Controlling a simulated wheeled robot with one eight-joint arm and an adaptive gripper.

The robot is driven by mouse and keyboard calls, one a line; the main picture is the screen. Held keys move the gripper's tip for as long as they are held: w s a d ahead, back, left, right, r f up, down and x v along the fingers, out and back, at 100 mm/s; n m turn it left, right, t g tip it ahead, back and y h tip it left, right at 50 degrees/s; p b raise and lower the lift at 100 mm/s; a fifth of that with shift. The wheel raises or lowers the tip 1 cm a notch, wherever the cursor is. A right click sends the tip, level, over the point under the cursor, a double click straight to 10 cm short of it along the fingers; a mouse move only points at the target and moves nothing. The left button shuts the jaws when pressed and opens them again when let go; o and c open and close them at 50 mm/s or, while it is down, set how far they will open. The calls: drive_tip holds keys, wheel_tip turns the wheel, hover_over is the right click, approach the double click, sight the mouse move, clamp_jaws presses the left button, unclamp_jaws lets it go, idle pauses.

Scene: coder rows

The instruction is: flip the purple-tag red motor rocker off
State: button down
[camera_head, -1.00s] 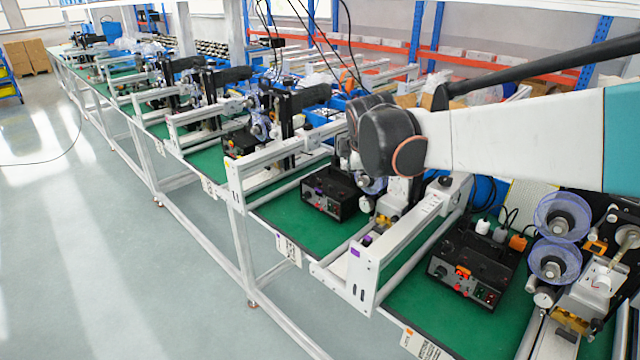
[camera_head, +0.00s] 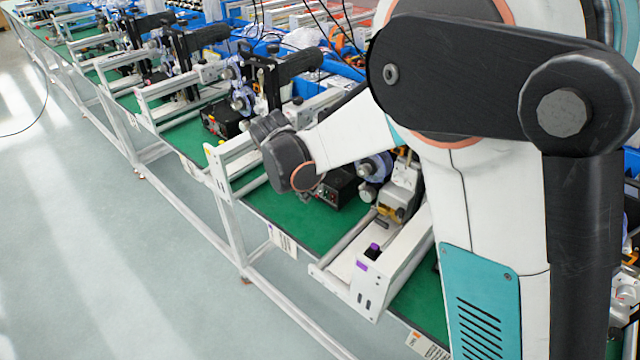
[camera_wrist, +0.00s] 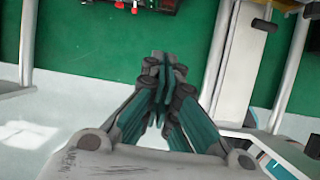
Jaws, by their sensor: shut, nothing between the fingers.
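The black control box (camera_head: 340,188) is partly hidden behind my arm in the head view. A card with a purple mark (camera_head: 283,240) hangs on the table edge in front of that bay. In the wrist view, a strip of a control box (camera_wrist: 160,4) shows at the top edge, with small red parts on its front. I cannot tell which red part is the motor rocker or what position it is in. My gripper (camera_wrist: 163,65) is shut and empty, with its fingertips over the green mat and apart from the box. In the head view its fingers are not clear.
A white rail frame (camera_head: 375,270) with a purple square stands right of the box; its rail also shows in the wrist view (camera_wrist: 237,65). Another black box (camera_head: 222,120) and similar stations line the bench to the left. The aisle floor (camera_head: 110,230) is clear.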

sight(333, 198)
drive_tip(key=shift+a+f+n, duration=0.25)
drive_tip(key=shift+f+n, duration=0.05)
drive_tip(key=shift+f, duration=0.1)
drive_tip(key=b+x, duration=0.3)
drive_tip(key=x, duration=0.6)
drive_tip(key=shift+s+d+f, duration=0.1)
drive_tip(key=shift+f, duration=0.1)
drive_tip(key=shift+w+d+f+b, duration=0.1)
drive_tip(key=shift+w+d+b, duration=0.3)
drive_tip(key=shift+w+d, duration=1.1)
drive_tip(key=shift+w, duration=0.05)
drive_tip(key=shift+r, duration=0.25)
